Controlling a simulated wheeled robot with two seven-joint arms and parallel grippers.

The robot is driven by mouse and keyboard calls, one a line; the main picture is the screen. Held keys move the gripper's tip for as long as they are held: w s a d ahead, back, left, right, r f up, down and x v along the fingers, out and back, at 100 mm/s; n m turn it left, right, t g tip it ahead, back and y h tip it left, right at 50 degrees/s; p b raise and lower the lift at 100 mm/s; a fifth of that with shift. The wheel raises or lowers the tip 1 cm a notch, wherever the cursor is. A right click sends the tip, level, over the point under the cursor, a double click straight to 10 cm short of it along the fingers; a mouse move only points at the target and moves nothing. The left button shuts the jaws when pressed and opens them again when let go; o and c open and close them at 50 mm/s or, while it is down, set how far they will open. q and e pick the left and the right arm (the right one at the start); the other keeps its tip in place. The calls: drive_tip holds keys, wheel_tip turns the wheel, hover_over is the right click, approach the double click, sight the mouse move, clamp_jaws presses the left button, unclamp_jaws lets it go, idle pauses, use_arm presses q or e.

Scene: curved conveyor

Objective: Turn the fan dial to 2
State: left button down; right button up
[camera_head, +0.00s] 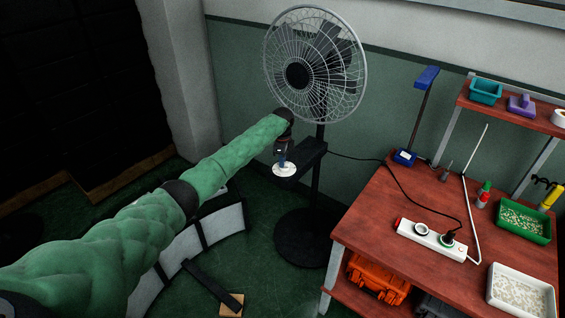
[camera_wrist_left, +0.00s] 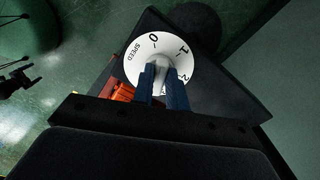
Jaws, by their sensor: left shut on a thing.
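A black pedestal fan (camera_head: 315,65) with a wire cage stands upright by the green wall. Its white round dial (camera_head: 284,170) sits on a dark control box (camera_head: 306,158) on the pole. In the left wrist view the dial (camera_wrist_left: 141,62) shows "SPEED", 0, 1 and part of a 2; the rest is hidden behind the fingers. My left gripper (camera_head: 282,159) is at the dial, and in the left wrist view its blue fingers (camera_wrist_left: 163,85) are shut on the raised grip in the dial's middle. My right gripper is not in view.
A red-brown table (camera_head: 375,220) stands at the right with a white power strip (camera_head: 431,240), a blue desk lamp (camera_head: 427,78) and trays. A black cable runs from the fan to the strip. An orange case (camera_head: 378,278) is under the table. Dark floor lies around the fan's base.

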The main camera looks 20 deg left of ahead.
use_arm(q)
drive_tip(key=shift+w+m, duration=0.1)
drive_tip(key=shift+m, duration=0.7)
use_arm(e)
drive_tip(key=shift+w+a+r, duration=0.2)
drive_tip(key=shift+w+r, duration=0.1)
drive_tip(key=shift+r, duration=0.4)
use_arm(q)
drive_tip(key=shift+a, duration=0.1)
drive_tip(key=c, duration=1.4)
unclamp_jaws()
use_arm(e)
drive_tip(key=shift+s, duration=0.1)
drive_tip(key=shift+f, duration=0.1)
use_arm(q)
drive_tip(key=shift+r+b, duration=0.2)
drive_tip(key=shift+b, duration=0.15)
drive_tip(key=shift+r, duration=0.4)
drive_tip(key=shift+r+b, duration=1.1)
drive_tip(key=shift+r, duration=2.2)
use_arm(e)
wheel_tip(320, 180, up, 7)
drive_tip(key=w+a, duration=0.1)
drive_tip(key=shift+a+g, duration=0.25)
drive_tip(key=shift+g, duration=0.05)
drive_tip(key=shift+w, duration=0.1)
